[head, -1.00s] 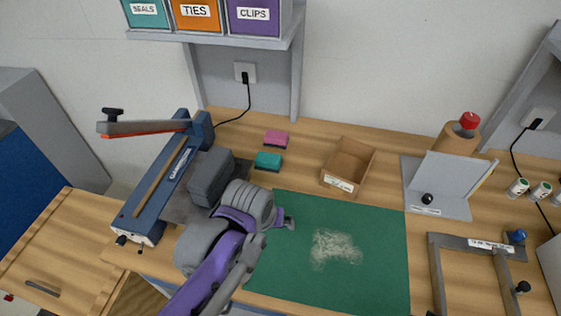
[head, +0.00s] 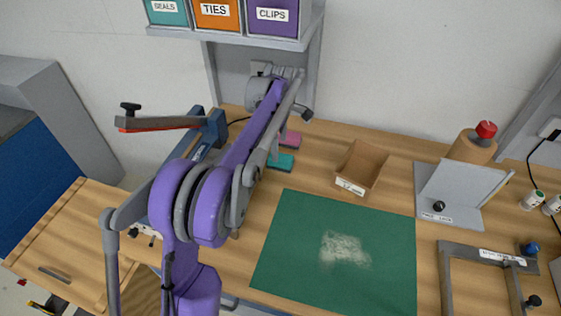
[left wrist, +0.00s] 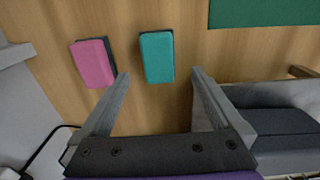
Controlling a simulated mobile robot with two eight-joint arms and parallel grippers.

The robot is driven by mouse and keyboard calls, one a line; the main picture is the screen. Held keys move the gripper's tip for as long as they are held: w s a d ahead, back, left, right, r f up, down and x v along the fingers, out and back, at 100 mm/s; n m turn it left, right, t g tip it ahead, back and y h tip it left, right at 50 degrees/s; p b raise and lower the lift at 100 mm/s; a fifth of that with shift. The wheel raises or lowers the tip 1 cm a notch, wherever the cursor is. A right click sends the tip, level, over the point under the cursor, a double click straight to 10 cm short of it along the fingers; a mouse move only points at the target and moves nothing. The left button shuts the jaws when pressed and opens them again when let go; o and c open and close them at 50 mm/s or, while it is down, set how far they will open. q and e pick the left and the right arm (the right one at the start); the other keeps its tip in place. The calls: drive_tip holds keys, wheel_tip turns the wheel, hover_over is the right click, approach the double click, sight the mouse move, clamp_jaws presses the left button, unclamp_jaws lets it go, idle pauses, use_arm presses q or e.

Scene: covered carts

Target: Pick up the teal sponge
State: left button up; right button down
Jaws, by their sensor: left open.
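The teal sponge (head: 283,162) lies on the wooden bench, partly hidden behind my left arm in the head view. In the left wrist view the teal sponge (left wrist: 157,57), with a dark layer along its edge, lies ahead of the fingers, roughly in line with the gap between them. My left gripper (left wrist: 160,74) is open and empty. In the head view my left gripper (head: 303,106) is near the back of the bench, beyond the sponge, and mostly hidden by its wrist. My right gripper is not in view.
A pink sponge (head: 291,140) lies just behind the teal one; the left finger is close to it in the wrist view (left wrist: 93,63). A cardboard box (head: 362,170), a green mat (head: 300,245) and a blue guillotine-like tool (head: 212,130) are nearby. A shelf (head: 270,42) overhangs behind.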

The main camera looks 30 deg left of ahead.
sight(282, 157)
use_arm(q)
drive_tip(key=f, duration=0.7)
drive_tip(key=shift+w+d, duration=0.1)
drive_tip(key=shift+w, duration=0.1)
drive_tip(key=c, duration=1.3)
drive_tip(key=shift+r, duration=0.15)
drive_tip(key=shift+c, duration=0.2)
